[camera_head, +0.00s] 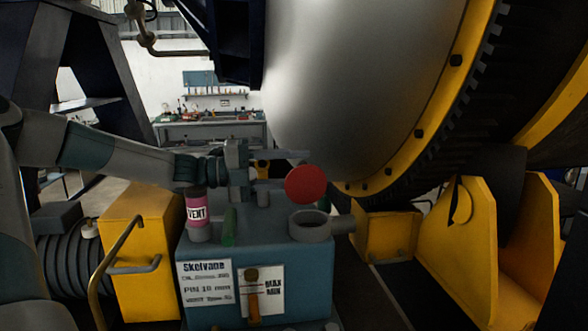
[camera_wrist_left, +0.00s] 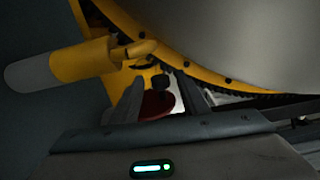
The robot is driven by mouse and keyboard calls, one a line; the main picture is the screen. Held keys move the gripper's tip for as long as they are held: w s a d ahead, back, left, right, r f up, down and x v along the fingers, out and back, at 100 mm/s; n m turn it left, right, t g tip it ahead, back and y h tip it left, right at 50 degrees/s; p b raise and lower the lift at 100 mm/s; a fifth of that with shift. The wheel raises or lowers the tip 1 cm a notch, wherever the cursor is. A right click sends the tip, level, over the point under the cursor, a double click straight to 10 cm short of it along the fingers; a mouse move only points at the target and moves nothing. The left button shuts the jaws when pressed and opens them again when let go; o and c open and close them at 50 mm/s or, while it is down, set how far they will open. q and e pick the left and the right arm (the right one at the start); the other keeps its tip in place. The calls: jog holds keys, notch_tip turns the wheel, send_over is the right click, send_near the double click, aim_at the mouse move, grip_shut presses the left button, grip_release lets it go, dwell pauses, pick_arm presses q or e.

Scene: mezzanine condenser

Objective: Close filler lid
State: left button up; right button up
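The filler lid is a round red disc (camera_head: 305,184), standing raised above the grey ring-shaped filler neck (camera_head: 311,226) on top of the teal tank (camera_head: 300,275). The neck's mouth is uncovered. My left gripper (camera_head: 285,166) is just left of the lid, reaching in from the left above the tank top. In the left wrist view its two fingers (camera_wrist_left: 160,82) stand apart, and the red lid (camera_wrist_left: 157,105) shows between and beyond them. I cannot tell whether a finger touches the lid. My right gripper is not in view.
A pink-labelled VENT canister (camera_head: 197,212) and a small green block (camera_head: 229,228) stand on the tank's left side, below my left arm. A large drum (camera_head: 350,80) with a yellow toothed rim is behind. A yellow box (camera_head: 145,240) with a handrail stands left.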

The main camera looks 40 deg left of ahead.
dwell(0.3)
pick_arm(q)
jog(key=b+v, duration=0.5)
jog(key=v, duration=0.7)
jog(key=shift+b, duration=0.35)
jog(key=shift+c, duration=0.5)
